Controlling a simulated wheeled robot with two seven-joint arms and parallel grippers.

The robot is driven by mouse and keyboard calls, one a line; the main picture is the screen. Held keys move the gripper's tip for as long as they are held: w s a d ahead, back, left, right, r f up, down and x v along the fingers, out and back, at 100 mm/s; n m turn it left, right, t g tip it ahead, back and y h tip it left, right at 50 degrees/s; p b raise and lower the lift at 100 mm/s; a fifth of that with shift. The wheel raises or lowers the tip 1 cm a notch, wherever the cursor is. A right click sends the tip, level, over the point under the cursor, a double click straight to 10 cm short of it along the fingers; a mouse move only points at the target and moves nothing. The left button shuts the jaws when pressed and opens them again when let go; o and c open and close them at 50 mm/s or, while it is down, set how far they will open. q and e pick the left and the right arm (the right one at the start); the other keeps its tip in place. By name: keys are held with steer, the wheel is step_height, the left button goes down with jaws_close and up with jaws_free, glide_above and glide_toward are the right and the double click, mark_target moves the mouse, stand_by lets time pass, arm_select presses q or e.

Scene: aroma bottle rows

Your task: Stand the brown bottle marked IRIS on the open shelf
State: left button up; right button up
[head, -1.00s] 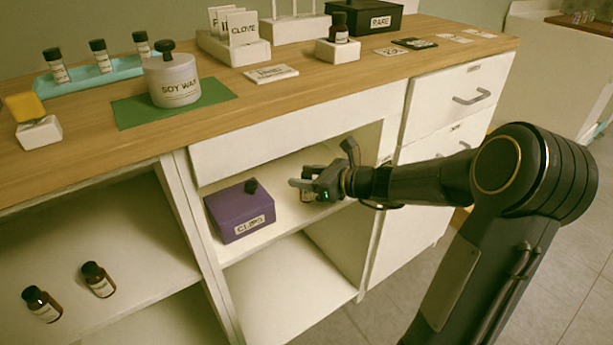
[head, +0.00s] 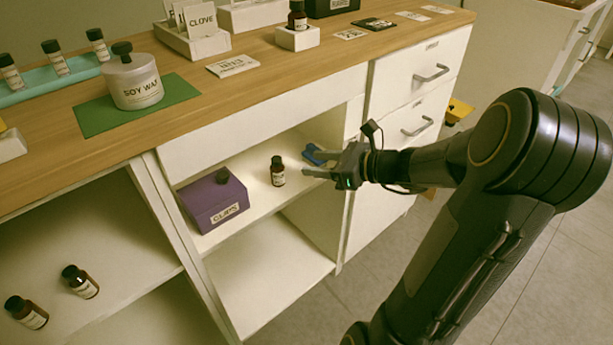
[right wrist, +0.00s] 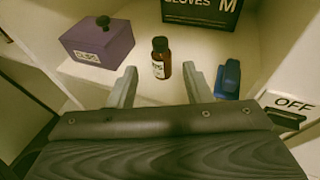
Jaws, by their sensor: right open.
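A brown bottle (head: 278,171) with a black cap stands upright on the open shelf (head: 262,200), to the right of the purple box. In the right wrist view the bottle (right wrist: 161,58) stands just beyond the fingertips; its label is too small to read surely. My right gripper (head: 308,163) is open and empty, to the right of the bottle and apart from it. In the right wrist view its two fingers (right wrist: 160,80) are spread with a gap between them. My left gripper is not in view.
The purple CLIPS box (head: 214,200) and a blue object (head: 314,153) share the shelf. A black GLOVES box (right wrist: 202,12) stands at its back. Two brown bottles (head: 80,281) (head: 26,312) are on the left shelf. The counter (head: 250,85) overhangs the shelf.

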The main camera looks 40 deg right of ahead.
steer(key=s+a+r+n+g+y, duration=0.2)
steer(key=s+a+n+g, duration=0.4)
steer(key=a+n, duration=0.65)
steer(key=s+a+f+n+h, duration=0.2)
steer(key=s+n, duration=0.4)
steer(key=n, duration=0.2)
steer(key=s+a+f+n+g+h, duration=0.1)
steer(key=s+a+f+n+h, duration=0.1)
steer(key=s+n, duration=0.5)
steer(key=shift+a+n+h, duration=0.15)
steer(key=shift+n+h, duration=0.25)
steer(key=shift+n, duration=0.35)
steer(key=shift+f, duration=0.1)
step_height(320, 180, up, 28)
steer(key=p, duration=2.8)
steer(key=shift+r, duration=0.2)
